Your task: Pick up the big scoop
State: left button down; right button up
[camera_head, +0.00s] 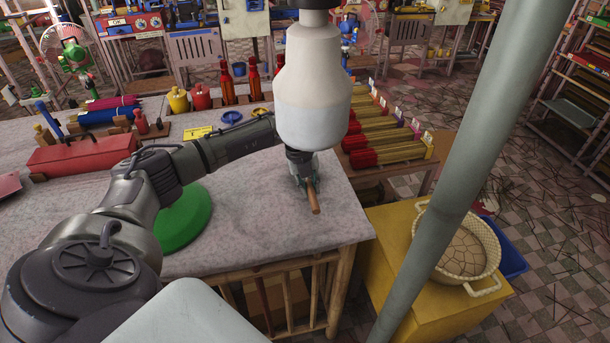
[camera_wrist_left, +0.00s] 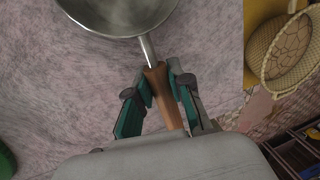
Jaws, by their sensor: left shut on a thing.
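The big scoop has a round metal bowl (camera_wrist_left: 118,14) and a brown wooden handle (camera_wrist_left: 162,92), both showing in the left wrist view. My left gripper (camera_wrist_left: 160,74) is shut on the handle near the metal neck, with a teal-lined finger on either side. In the head view my left gripper (camera_head: 302,168) is over the right part of the stone-topped table, and the handle (camera_head: 313,198) sticks out toward the front. The bowl is hidden there behind my arm. I cannot tell whether the scoop touches the table. My right gripper is not in view.
A green disc (camera_head: 183,220) lies on the table (camera_head: 245,220) left of the gripper. A red toolbox (camera_head: 80,155) and bottles stand farther back. Incense bundles (camera_head: 390,143) lie behind to the right. A woven basket (camera_head: 455,245) sits on a yellow box (camera_head: 390,225) at right.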

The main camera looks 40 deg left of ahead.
aim_at(312, 185)
pick_arm(q)
jog(key=shift+r, duration=0.5)
jog(key=r+b, duration=0.1)
jog(key=r, duration=0.2)
jog(key=shift+w+d+r+b, duration=0.1)
jog(key=shift+d+r+b, duration=0.1)
jog(key=shift+d+b, duration=0.2)
jog(key=d+r+b, duration=0.2)
jog(key=d+r, duration=0.4)
jog(key=d, duration=0.5)
jog(key=shift+w+r, duration=0.25)
jog(key=shift+r, duration=0.1)
jog(key=shift+a, duration=0.1)
